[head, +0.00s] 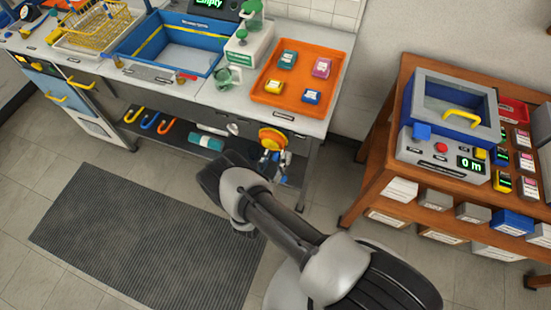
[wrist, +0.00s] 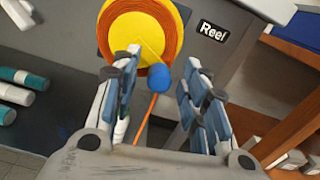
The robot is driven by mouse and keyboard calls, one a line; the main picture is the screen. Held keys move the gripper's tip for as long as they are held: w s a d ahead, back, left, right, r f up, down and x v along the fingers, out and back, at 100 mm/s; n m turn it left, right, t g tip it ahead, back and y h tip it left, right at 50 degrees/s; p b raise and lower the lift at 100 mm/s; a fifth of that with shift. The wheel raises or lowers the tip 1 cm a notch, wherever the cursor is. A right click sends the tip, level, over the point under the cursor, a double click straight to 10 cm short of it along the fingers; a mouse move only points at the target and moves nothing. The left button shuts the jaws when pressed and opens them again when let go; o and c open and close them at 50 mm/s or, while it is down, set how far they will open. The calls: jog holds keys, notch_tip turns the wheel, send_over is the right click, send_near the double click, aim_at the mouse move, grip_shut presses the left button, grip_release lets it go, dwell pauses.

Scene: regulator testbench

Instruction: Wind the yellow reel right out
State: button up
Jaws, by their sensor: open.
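The yellow reel (head: 271,138) is mounted on the front edge of the workbench, below the orange tray.
The orange tray (head: 258,92) with several small boxes sits on the bench above the reel. A shelf below holds teal-and-white rolls (wrist: 14,94). A wooden table (head: 352,200) with a device whose display reads "0 m" (head: 471,163) stands at right. The floor mat (head: 130,240) is clear.

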jog(key=shift+w+d, duration=0.2)
jog(key=shift+w, duration=0.35)
jog(key=shift+c, duration=0.6)
grip_shut()
